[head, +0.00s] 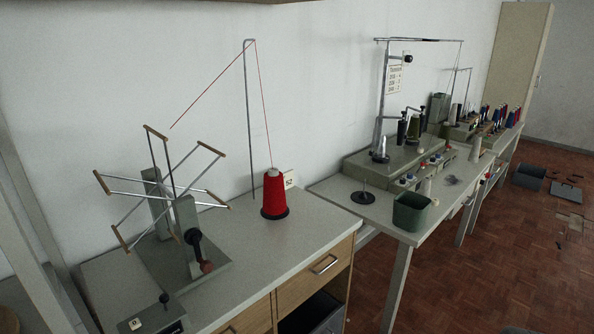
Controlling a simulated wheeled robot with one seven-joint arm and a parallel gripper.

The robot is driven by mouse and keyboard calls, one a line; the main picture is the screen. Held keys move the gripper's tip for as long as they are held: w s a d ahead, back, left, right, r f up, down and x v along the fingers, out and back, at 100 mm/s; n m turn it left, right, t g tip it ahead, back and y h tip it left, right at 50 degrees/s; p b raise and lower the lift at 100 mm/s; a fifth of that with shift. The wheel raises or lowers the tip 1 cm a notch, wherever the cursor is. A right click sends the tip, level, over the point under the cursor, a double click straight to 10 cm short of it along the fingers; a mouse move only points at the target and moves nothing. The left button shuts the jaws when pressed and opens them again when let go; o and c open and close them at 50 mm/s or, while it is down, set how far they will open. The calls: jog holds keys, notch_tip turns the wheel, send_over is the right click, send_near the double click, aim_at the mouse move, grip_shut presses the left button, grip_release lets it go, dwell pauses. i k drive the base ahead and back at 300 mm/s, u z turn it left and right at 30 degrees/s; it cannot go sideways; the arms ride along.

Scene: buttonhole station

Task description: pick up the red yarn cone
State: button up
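The red yarn cone (274,194) stands upright on a dark round base on the near cabinet's light worktop (315,222). It is close to the worktop's right end. A thin red thread runs from its top up to a tall metal stand (248,120) behind it, then down to the left. A small white card marked 52 (290,179) is just behind the cone. My gripper is not in view.
A yarn winder (165,200) with spread arms stands left of the cone. A second table (375,208) to the right holds a winding machine (395,155) and a green bin (411,212). The parquet floor (480,280) at right is mostly clear.

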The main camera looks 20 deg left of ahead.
aim_at(273, 203)
jog(key=i, duration=1.6)
jog(key=u, duration=3.7)
jog(key=i, duration=0.5)
